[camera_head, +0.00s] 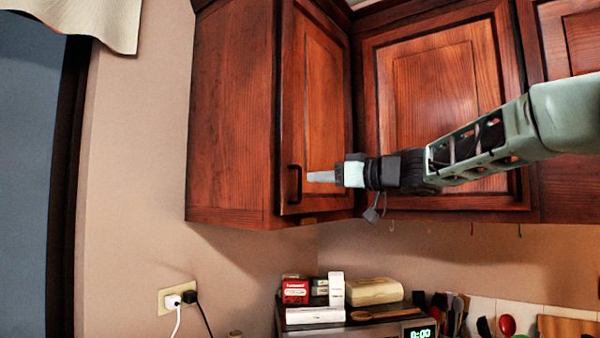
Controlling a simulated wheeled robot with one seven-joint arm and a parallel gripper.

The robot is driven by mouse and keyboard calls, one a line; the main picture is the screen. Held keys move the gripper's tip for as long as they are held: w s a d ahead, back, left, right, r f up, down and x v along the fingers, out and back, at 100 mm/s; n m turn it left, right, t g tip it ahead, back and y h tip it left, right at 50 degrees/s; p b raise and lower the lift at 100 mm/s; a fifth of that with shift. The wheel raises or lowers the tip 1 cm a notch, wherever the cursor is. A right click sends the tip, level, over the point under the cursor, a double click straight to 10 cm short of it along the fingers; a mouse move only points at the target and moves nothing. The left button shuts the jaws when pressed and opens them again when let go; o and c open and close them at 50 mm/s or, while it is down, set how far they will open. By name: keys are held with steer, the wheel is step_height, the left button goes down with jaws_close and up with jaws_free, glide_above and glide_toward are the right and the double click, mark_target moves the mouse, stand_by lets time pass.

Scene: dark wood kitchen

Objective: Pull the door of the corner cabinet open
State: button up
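The corner cabinet is a reddish-brown wood wall unit in the upper middle. Its narrow door (322,115) is closed and has a dark vertical bar handle (294,184) near its lower left edge. My arm reaches in from the right. My gripper (312,177) points left, its light fingertips just to the right of the handle in the picture. I cannot tell whether the fingertips touch the handle. The fingers overlap from this angle, so their opening is hidden.
A wider cabinet door (440,100) adjoins on the right, behind my arm. Below, boxes (295,290) and a cream container (373,291) sit on an appliance with a green display (421,332). A wall outlet (177,298) holds plugs. The wall left of the cabinet is clear.

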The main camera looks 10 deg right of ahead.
mark_target(302, 178)
steer(key=p+x, duration=0.1)
steer(key=x, duration=0.6)
steer(key=shift+f+p, duration=0.1)
steer(key=shift+p, duration=0.25)
steer(key=shift+s, duration=0.1)
jaws_close()
